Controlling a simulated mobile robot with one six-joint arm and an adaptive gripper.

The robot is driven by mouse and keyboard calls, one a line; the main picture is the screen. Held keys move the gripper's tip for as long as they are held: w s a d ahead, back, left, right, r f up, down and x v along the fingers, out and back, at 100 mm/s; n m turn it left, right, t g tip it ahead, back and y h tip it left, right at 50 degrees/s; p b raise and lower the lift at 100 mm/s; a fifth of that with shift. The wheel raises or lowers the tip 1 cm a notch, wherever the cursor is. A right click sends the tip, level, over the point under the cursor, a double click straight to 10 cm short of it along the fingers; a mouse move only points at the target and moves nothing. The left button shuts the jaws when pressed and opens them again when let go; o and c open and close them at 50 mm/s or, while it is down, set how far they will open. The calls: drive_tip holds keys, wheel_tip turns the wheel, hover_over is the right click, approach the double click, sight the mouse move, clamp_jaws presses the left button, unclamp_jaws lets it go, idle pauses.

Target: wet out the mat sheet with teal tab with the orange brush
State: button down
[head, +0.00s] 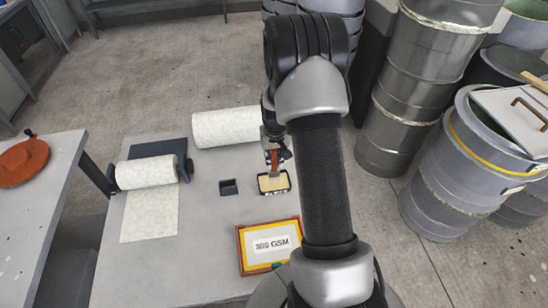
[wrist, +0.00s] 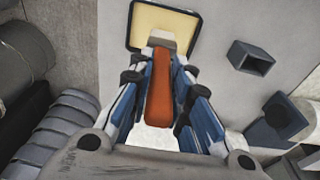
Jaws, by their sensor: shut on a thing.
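My gripper (head: 273,143) is shut on the orange brush (wrist: 160,88), whose handle lies between the fingers in the wrist view. The brush's pale head is at or over the near edge of a shallow black-rimmed tray (head: 261,190) of pale yellow; I cannot tell whether it touches. The tray also shows at the top of the wrist view (wrist: 135,27). A flat orange-and-yellow bordered panel (head: 244,262) marked "300 GSM" lies at the table's front. A small teal spot, perhaps the tab, shows at its lower edge, partly hidden by my arm.
A small dark open box (head: 229,188) stands left of the tray. A pale roll (head: 225,128) lies at the back; another roll (head: 146,173) sits on a dark holder with its sheet hanging forward. Metal drums (head: 395,130) stand at right. The table's (head: 200,235) front left is clear.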

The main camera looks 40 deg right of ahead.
drive_tip(key=shift+f+b, duration=0.4)
drive_tip(key=shift+f, duration=0.1)
idle(1.2)
drive_tip(key=shift+r, duration=0.15)
drive_tip(key=shift+r+p, duration=2.25)
drive_tip(key=shift+r, duration=1.2)
drive_tip(key=shift+f, duration=0.1)
